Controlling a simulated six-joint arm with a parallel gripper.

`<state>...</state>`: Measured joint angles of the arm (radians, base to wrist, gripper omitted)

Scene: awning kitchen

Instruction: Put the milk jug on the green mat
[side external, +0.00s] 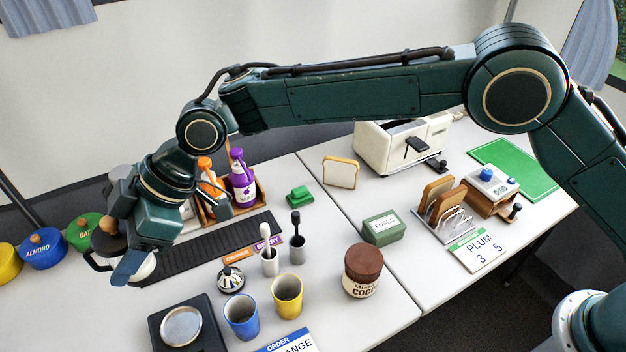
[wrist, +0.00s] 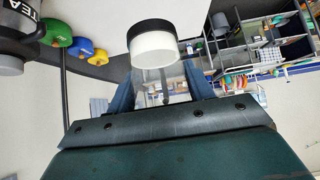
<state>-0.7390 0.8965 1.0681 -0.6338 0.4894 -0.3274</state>
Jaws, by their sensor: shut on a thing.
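My gripper (side external: 130,266) is low at the left of the table in the side view, with its blue fingers pointing down. It is shut on a white, dark-rimmed round thing that I take to be the milk jug (side external: 146,268); a dark loop shows beside it. In the wrist view the jug (wrist: 154,50) is beyond the fingers (wrist: 162,86). My gripper hides much of it in the side view, so I cannot tell if it touches the table.
A cocoa jar (side external: 362,274), blue cup (side external: 242,316), yellow cup (side external: 287,296) and scale (side external: 182,328) stand in front. A bottle crate (side external: 225,205) stands behind.

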